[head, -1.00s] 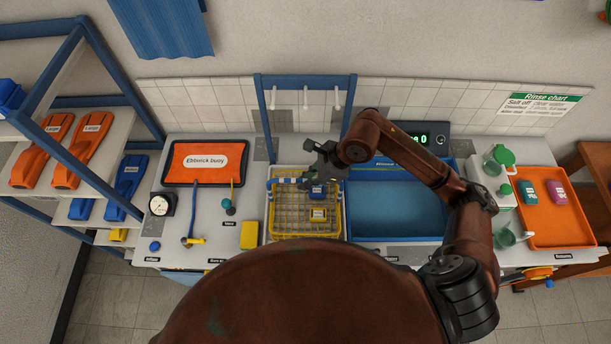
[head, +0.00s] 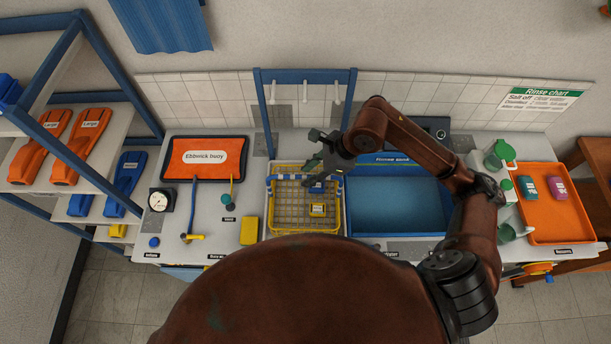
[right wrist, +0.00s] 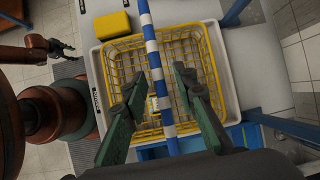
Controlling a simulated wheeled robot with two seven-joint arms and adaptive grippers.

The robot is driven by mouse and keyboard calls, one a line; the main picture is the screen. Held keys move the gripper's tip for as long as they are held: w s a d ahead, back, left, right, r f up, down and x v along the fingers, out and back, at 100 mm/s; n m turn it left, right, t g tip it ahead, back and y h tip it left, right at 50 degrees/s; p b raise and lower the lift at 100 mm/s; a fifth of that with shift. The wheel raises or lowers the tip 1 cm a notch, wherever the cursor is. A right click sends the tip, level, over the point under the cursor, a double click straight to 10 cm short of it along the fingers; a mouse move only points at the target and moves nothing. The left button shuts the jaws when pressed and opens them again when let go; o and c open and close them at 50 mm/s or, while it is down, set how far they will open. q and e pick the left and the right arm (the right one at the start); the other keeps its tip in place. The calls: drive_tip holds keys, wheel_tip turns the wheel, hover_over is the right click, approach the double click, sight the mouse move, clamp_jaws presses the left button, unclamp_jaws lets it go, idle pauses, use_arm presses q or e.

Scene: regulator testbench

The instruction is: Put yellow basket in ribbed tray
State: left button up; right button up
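The yellow wire basket (head: 283,232) stands at the middle of the bench, with a blue-and-white striped handle (head: 287,178) across it. It also shows in the right wrist view (right wrist: 118,62), inside a pale rounded tray (right wrist: 232,80); I cannot make out ribs on that tray. My right gripper (head: 316,181) is over the back half of the basket. In the right wrist view its fingers (right wrist: 160,84) are open, one on each side of the striped handle (right wrist: 153,62), not closed on it. A dark gripper at the left edge (right wrist: 66,46) appears to be my left one; its state is too small to tell.
The blue rinse sink (head: 395,208) is right of the basket. A blue frame with pegs (head: 305,76) stands behind. A yellow block (head: 249,231) and valve levers (head: 193,237) are to the left.

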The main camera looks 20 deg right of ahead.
drive_tip(key=b+v, duration=0.1)
drive_tip(key=v, duration=0.8)
drive_tip(key=shift+r, duration=0.15)
drive_tip(key=shift+s+d, duration=0.1)
